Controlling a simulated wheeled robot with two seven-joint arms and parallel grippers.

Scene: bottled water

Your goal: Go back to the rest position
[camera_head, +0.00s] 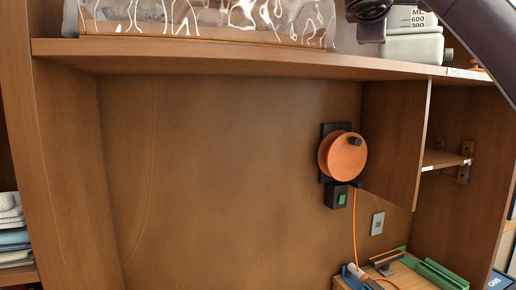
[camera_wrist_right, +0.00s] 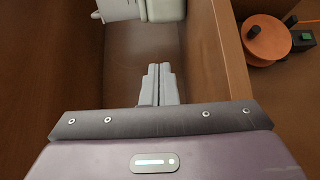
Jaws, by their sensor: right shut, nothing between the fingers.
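My right gripper (camera_wrist_right: 158,72) shows in the right wrist view with its two grey fingers together and nothing between them. The fingers are over brown wood, apart from the pale container (camera_wrist_right: 165,8) at the top of that view. In the head view my right arm comes in at the top right corner, close to the upper shelf. The right fingertips do not show clearly there. A clear wrapped pack with white markings (camera_head: 215,16) stands on the upper shelf (camera_head: 240,55); I cannot tell its contents. My left gripper is not in view.
The pale container (camera_head: 412,48) with volume marks stands on the shelf's right part. An orange reel (camera_head: 343,156) is mounted on the back panel, its cord hanging down. Tools and green trays (camera_head: 440,273) lie at lower right. Folded cloths (camera_head: 12,238) are at left. The middle is open.

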